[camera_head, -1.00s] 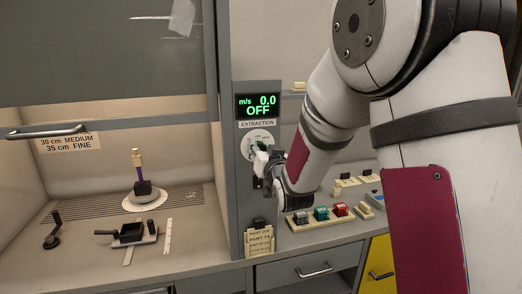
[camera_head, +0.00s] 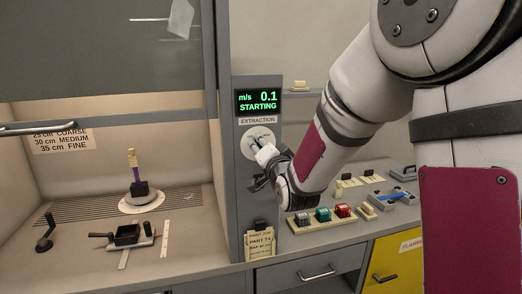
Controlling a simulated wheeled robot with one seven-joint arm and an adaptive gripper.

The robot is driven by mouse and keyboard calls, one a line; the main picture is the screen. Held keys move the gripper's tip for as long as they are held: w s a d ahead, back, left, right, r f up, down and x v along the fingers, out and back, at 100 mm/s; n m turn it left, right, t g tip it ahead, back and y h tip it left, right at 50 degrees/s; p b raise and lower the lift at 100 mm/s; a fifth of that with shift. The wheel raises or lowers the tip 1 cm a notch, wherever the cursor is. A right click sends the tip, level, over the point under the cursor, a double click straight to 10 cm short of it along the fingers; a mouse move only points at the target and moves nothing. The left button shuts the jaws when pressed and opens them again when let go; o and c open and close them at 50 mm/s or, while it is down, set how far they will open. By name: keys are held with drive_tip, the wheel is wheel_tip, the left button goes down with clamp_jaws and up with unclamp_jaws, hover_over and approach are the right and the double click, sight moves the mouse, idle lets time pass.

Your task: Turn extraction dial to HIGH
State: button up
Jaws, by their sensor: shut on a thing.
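The extraction dial (camera_head: 252,137) is a round pale dial on the grey post between the fume hood and the right bench. My gripper (camera_head: 262,156) is at the dial and shut on its knob, which it mostly hides. The dial's marks are too small to read. The display (camera_head: 258,102) above it shows 0.1 m/s and STARTING in green, over an EXTRACTION label.
The hood sash (camera_head: 105,60) is partly raised at left. A rack (camera_head: 322,222) of coloured blocks sits on the right bench.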

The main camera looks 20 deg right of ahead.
drive_tip(key=m, duration=1)
drive_tip(key=shift+d, duration=0.1)
drive_tip(key=shift+m, duration=0.4)
drive_tip(key=o, duration=1.2)
drive_tip(key=shift+f, duration=0.1)
drive_tip(key=shift+s, duration=3.75)
